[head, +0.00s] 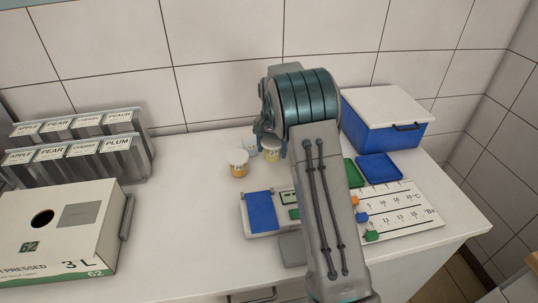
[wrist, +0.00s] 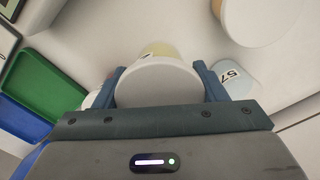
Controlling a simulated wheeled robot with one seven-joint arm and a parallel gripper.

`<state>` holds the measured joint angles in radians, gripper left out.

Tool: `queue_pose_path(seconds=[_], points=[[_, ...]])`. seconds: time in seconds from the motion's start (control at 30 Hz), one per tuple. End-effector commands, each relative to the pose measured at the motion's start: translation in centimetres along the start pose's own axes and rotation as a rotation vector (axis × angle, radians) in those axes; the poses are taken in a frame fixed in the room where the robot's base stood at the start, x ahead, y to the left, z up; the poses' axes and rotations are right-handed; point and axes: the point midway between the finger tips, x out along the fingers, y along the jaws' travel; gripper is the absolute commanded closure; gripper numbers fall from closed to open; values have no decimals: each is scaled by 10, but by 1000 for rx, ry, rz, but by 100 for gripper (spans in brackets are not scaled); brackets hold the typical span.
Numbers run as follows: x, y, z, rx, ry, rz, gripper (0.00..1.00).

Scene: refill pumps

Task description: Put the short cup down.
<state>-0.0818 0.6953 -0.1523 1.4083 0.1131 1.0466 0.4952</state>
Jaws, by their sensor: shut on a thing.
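My gripper (head: 271,150) is over the counter in the head view, mostly hidden behind my arm. In the wrist view, my gripper (wrist: 158,75) is shut around a cup with a white round top and a pale yellow side, which I take as the short cup (wrist: 158,83). The short cup (head: 272,148) shows in the head view as a pale yellow cup between the fingers. Whether its base touches the counter I cannot tell.
A white cup with an orange-yellow lower part (head: 238,165) and a pale blue cup (head: 250,147) stand close on the left. A blue box (head: 385,125), trays (head: 378,168) and a marked board (head: 400,208) are on the right. A label rack (head: 75,155) and carton (head: 60,235) are left.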

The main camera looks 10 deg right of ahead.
Motion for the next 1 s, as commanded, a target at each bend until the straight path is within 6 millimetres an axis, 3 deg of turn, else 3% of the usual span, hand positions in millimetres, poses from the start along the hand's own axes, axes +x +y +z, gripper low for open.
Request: queue_pose_path(seconds=[0.17, 0.47, 0.87, 0.9, 0.93, 1.0], points=[[8, -12, -2, 2, 1, 0, 60], [45, -11, -1, 1, 0, 1, 60], [52, -12, -2, 1, 1, 0, 60], [50, -12, -2, 1, 1, 0, 24], [50, -12, -1, 1, 1, 0, 16], [50, -11, -1, 1, 1, 0, 13]])
